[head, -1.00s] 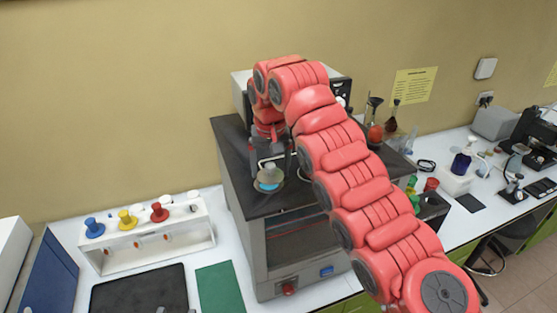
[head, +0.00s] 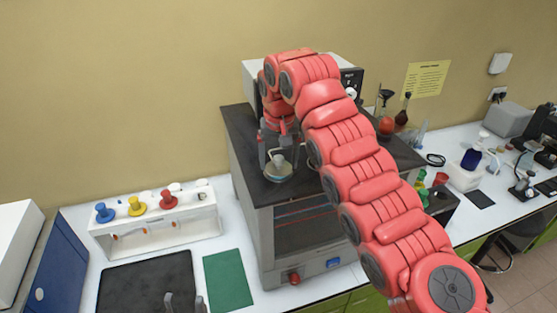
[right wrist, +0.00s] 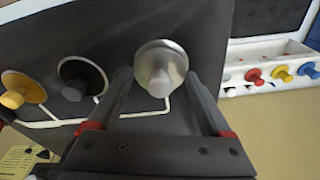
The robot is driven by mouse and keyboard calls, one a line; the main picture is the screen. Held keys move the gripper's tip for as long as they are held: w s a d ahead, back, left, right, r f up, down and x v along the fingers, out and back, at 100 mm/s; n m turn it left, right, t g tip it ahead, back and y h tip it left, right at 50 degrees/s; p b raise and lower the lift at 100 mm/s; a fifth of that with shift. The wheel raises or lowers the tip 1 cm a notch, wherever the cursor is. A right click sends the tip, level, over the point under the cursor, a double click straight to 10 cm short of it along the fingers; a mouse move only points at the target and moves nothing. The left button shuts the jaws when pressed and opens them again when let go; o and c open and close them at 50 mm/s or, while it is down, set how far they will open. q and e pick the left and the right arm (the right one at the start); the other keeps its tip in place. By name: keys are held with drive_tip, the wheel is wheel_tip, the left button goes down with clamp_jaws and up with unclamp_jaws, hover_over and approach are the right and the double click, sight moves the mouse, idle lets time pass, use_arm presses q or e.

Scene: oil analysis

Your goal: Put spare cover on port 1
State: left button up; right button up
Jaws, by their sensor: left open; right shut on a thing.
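The silver round cover with a knob (right wrist: 160,68) sits over the end of a white line on the dark top of the bench unit (head: 250,130), and it also shows in the head view (head: 278,168). It looks flat against that top; the port under it is hidden. My right gripper (right wrist: 158,76) is shut on the cover's knob, one finger on each side, and in the head view it (head: 278,155) points down. A black cover (right wrist: 80,80) and a yellow cover (right wrist: 22,90) sit beside it. My left gripper (head: 185,302) is open and empty at the bottom edge.
A white rack (head: 160,237) holds blue, yellow and red knobbed pieces. A black tray (head: 145,280) and green mat (head: 228,280) lie in front.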

drive_tip(key=shift+f, duration=0.25)
drive_tip(key=shift+f+b, duration=0.2)
drive_tip(key=shift+b, duration=0.55)
drive_tip(key=o, duration=1.2)
